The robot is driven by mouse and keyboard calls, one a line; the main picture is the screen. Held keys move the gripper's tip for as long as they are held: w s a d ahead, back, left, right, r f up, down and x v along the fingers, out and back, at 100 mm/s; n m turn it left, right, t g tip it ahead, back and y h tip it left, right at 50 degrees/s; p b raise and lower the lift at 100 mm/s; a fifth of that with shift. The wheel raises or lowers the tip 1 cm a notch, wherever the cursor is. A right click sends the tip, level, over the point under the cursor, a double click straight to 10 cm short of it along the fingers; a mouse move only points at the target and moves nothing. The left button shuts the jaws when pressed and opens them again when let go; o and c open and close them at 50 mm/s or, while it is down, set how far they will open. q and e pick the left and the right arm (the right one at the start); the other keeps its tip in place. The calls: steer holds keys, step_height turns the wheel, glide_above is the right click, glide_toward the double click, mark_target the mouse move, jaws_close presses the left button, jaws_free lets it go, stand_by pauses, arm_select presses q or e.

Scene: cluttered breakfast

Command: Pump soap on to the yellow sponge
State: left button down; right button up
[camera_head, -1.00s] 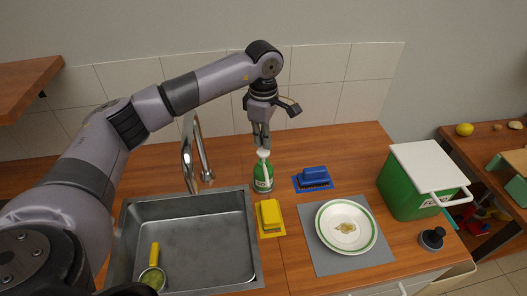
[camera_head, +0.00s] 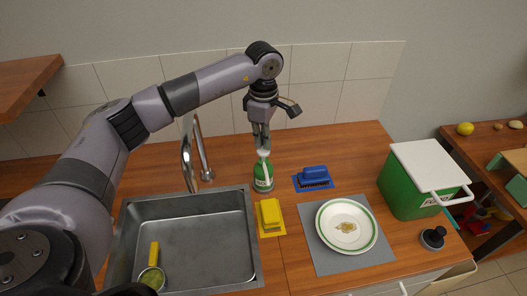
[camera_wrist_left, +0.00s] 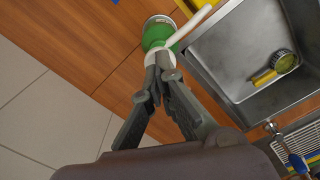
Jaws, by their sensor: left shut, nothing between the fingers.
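A green soap bottle with a white pump top (camera_head: 263,177) stands upright on the counter behind the sponge. The yellow sponge (camera_head: 270,211) lies on a yellow mat just right of the sink. My left gripper (camera_head: 262,147) points down right above the bottle, its shut fingertips at the pump head, with nothing between them. In the left wrist view the shut fingertips (camera_wrist_left: 158,78) meet the white pump head, and the green bottle (camera_wrist_left: 158,36) shows beyond. Whether the pump is pressed down I cannot tell. My right gripper is not in view.
A blue brush (camera_head: 314,176), a plate (camera_head: 346,226) on a grey mat and a green bin (camera_head: 413,190) lie to the right.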

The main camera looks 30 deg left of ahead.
mark_target(263, 150)
arm_select(q)
steer(key=shift+f+b, duration=1.15)
steer(key=shift+f, duration=0.5)
steer(key=shift+r, duration=0.1)
steer(key=shift+r+p, duration=1.05)
steer(key=shift+r, duration=0.85)
step_height(263, 150, up, 6)
steer(key=p, duration=0.3)
